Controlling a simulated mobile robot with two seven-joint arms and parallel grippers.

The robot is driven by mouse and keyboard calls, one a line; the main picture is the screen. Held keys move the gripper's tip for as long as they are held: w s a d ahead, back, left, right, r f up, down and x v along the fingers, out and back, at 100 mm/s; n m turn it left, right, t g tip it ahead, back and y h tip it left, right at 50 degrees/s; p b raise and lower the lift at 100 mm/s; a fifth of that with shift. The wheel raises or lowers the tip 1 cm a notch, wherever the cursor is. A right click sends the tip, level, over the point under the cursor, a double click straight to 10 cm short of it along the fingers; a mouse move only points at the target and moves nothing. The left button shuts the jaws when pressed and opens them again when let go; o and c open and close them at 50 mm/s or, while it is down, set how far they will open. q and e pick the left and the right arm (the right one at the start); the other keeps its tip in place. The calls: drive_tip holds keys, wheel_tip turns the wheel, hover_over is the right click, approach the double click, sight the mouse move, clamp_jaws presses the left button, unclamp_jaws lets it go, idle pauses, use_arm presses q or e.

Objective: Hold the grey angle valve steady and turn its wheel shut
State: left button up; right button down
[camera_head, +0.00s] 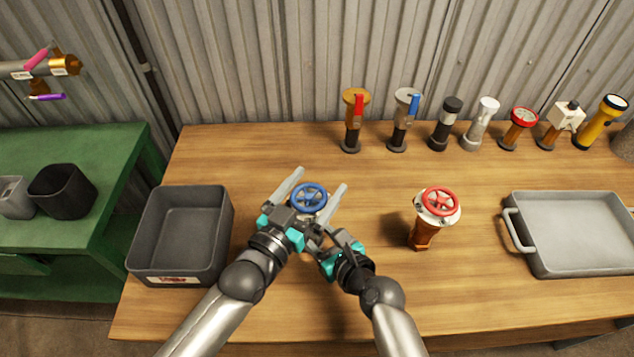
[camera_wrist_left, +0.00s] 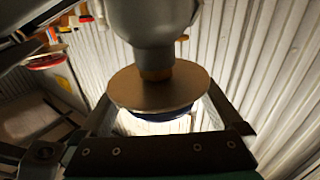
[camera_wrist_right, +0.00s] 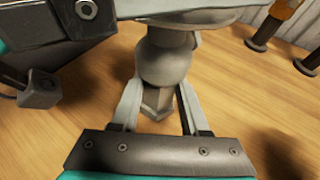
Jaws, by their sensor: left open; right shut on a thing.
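The grey angle valve stands on the wooden bench with its blue wheel (camera_head: 309,198) on top. My left gripper (camera_head: 313,192) is open, with one finger on each side of the blue wheel. In the left wrist view a round plate (camera_wrist_left: 155,88) hides most of the wheel, and I cannot tell whether a finger touches it. My right gripper (camera_head: 326,238) is low in front of the valve. In the right wrist view its fingers are shut on the lower part of the grey valve's body (camera_wrist_right: 165,62). The left gripper covers much of the valve in the head view.
A second valve with a red wheel (camera_head: 440,201) stands to the right. A dark grey bin (camera_head: 143,225) is left, a grey tray (camera_head: 511,232) far right. Several fittings and torches, including a red-handled one (camera_head: 357,108), line the back. Bench between red-wheel valve and tray is clear.

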use_arm(q)
drive_tip(key=shift+w+d, duration=0.2)
drive_tip(key=shift+w, duration=0.1)
drive_tip(key=c, duration=1.1)
drive_tip(key=shift+c, duration=0.2)
drive_tip(key=shift+r, duration=0.1)
drive_tip(key=shift+s+d+m+g+h, duration=0.1)
drive_tip(key=shift+d+m+g+h, duration=0.1)
drive_tip(key=shift+m+g+h, duration=0.8)
drive_tip(key=shift+s+d+m+g+h, duration=0.15)
drive_tip(key=shift+s+m+g+h, duration=0.05)
drive_tip(key=shift+m+g+h, duration=0.6)
drive_tip(key=shift+s+d+m+g+h, duration=0.15)
drive_tip(key=shift+m+g+h, duration=0.45)
drive_tip(key=shift+h, duration=0.4)
